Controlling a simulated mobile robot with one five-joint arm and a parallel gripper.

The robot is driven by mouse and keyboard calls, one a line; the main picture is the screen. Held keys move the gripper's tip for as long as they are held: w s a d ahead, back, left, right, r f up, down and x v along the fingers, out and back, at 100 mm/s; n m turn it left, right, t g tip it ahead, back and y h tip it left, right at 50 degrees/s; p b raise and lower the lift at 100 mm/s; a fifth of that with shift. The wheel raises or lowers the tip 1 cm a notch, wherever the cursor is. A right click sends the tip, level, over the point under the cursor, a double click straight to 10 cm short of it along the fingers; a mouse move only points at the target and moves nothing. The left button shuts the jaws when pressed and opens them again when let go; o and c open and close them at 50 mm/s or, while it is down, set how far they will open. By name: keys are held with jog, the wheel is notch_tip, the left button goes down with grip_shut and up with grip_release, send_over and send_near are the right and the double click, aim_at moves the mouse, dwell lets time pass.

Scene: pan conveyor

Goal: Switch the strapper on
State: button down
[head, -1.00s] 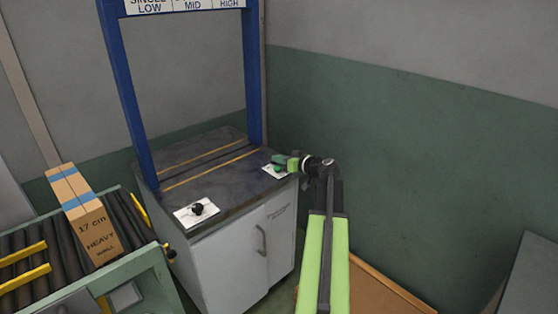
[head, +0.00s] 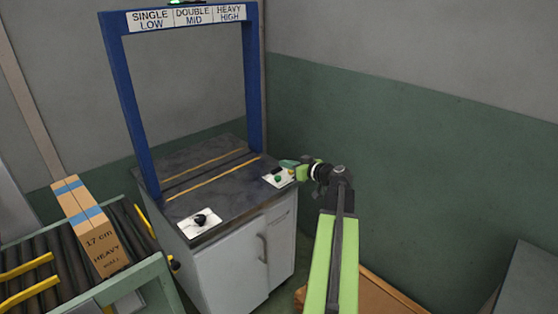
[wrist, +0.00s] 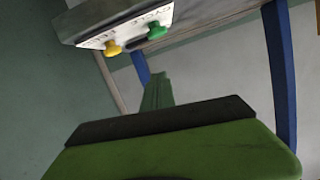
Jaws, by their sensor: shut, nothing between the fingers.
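The strapper has a blue arch (head: 126,95) over a dark table top (head: 215,160) on a pale cabinet (head: 230,268). A small lamp (head: 187,2) on top of the arch glows green. A white control plate (head: 270,183) at the top's right corner carries a green button (head: 278,178). In the wrist view, the plate shows a green button (wrist: 156,31) and a yellow button (wrist: 112,48), with print I cannot fully read. My gripper (head: 287,163) is shut and empty, just behind and above the plate. Its fingers (wrist: 157,90) appear below the buttons, apart from them.
A second white plate with a black knob (head: 201,219) sits at the front left corner. A conveyor (head: 100,285) at left bears a carton (head: 88,222) marked heavy. The arch sign (head: 188,16) reads single, double, heavy. A green-grey wall stands behind.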

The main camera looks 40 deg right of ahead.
jog(key=v, duration=0.4)
jog(key=shift+s+a+p, duration=0.15)
jog(key=shift+s+p, duration=0.25)
